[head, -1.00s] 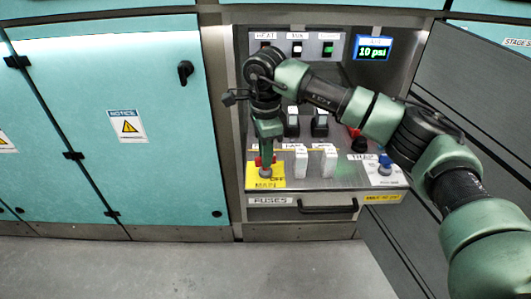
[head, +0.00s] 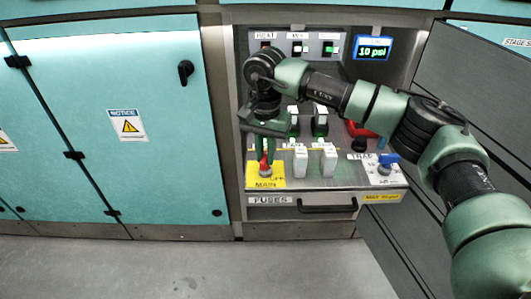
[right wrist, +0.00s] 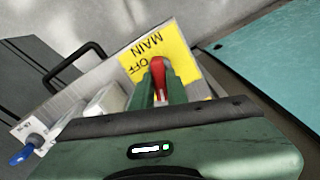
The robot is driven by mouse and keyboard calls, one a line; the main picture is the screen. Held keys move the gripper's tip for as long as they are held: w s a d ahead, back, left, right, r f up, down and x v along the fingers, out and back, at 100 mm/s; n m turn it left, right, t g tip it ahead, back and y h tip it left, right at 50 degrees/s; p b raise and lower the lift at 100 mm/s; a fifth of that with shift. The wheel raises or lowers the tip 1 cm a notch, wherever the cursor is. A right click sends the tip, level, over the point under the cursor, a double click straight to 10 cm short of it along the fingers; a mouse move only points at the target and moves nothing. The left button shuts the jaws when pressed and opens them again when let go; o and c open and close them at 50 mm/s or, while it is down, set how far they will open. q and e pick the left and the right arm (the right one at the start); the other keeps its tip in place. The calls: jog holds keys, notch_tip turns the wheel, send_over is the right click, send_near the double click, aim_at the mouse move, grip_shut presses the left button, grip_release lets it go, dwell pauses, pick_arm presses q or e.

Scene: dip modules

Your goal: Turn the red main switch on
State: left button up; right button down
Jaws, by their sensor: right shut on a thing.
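The red main switch (head: 264,166) stands on a yellow plate (head: 252,181) marked MAIN and OFF at the left front of the panel. My right gripper (head: 265,160) reaches down from above and is shut on the red switch handle. In the right wrist view the red handle (right wrist: 161,72) shows between the green fingers. The yellow plate (right wrist: 183,57) lies behind it with MAIN and OFF readable. The fingers hide the lower part of the handle. My left gripper is not in view.
Two white blocks (head: 300,161) stand just right of the switch. Black rocker switches (head: 320,122) are behind them. A blue TRAP knob (head: 388,158) is at the right. A drawer handle (head: 328,208) juts out below. A display (head: 374,48) reads 10 psi.

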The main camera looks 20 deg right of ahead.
jog(key=shift+r+n, duration=0.1)
jog(key=shift+n, duration=1.9)
jog(key=c, duration=1.4)
grip_release()
